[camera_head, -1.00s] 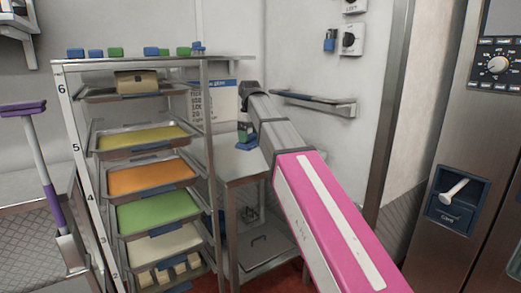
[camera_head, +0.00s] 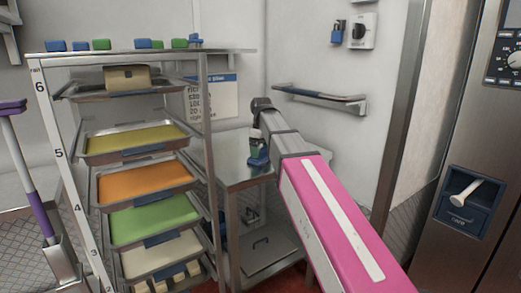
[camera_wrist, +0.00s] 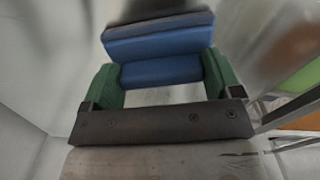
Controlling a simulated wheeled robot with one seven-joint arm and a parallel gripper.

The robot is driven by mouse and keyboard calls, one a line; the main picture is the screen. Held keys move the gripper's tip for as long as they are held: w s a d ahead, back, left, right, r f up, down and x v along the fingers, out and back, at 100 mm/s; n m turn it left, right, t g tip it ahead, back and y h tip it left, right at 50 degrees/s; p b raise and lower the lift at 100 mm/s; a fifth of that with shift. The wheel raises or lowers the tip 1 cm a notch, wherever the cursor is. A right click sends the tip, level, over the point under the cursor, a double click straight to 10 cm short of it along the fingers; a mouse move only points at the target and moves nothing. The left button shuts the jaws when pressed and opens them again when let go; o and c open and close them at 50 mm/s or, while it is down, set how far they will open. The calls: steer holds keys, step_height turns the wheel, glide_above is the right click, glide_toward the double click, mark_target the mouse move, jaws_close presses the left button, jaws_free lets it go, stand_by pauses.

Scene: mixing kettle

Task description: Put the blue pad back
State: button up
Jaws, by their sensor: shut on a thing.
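My gripper (camera_head: 257,148) is at the end of my pink arm, in front of the wall behind the steel table. In the wrist view my gripper (camera_wrist: 158,74) has its two green fingers closed on the sides of a blue pad (camera_wrist: 162,72). The blue pad also shows small and low at the gripper in the head view (camera_head: 258,162), over the table as seen there. In the wrist view a second blue band lies just beyond the first; I cannot tell whether it is the same piece.
A tray rack (camera_head: 207,110) stands at left, with several blue (camera_head: 54,46) and green (camera_head: 101,44) blocks on top. The steel table (camera_head: 233,175) is beside it. A wall rail (camera_head: 320,96) is behind. A steel cabinet (camera_head: 470,110) stands at right.

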mark_target(261, 149)
steer(key=o, duration=0.6)
steer(key=shift+o, duration=0.2)
steer(key=shift+r, duration=0.1)
step_height(261, 149, up, 12)
